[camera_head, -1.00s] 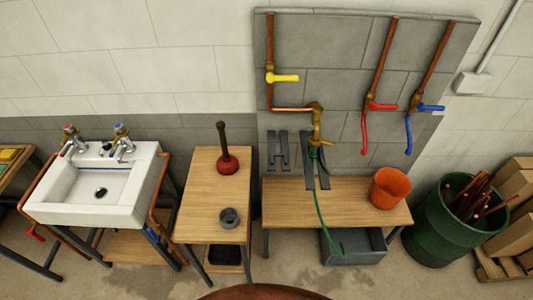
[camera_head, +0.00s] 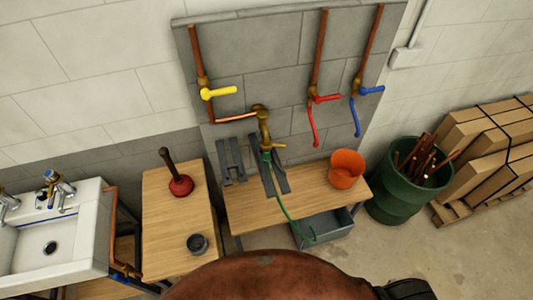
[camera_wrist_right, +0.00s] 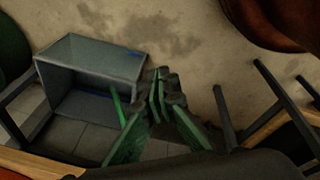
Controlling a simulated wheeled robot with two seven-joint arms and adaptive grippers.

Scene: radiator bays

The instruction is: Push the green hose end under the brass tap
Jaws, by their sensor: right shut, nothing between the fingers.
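The brass tap (camera_head: 264,125) is on the grey block panel, fed by a copper pipe. The green hose end (camera_head: 267,156) stands upright just below the tap's mouth, at a dark grey slotted bracket (camera_head: 281,178). I cannot tell whether hose end and tap touch. The green hose (camera_head: 284,207) hangs over the bench front into a grey bin (camera_head: 331,226). My right gripper (camera_wrist_right: 164,78) is shut and empty in the right wrist view. The hose (camera_wrist_right: 118,106) shows beside its fingers there, with the bin (camera_wrist_right: 98,58) behind. My left gripper is not in view.
A wooden bench (camera_head: 245,205) carries an orange bucket (camera_head: 346,170) at its right and a second dark bracket (camera_head: 231,161). A left table (camera_head: 170,220) holds a red plunger (camera_head: 180,186) and a grey cup (camera_head: 197,244). A green barrel (camera_head: 398,198) stands right.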

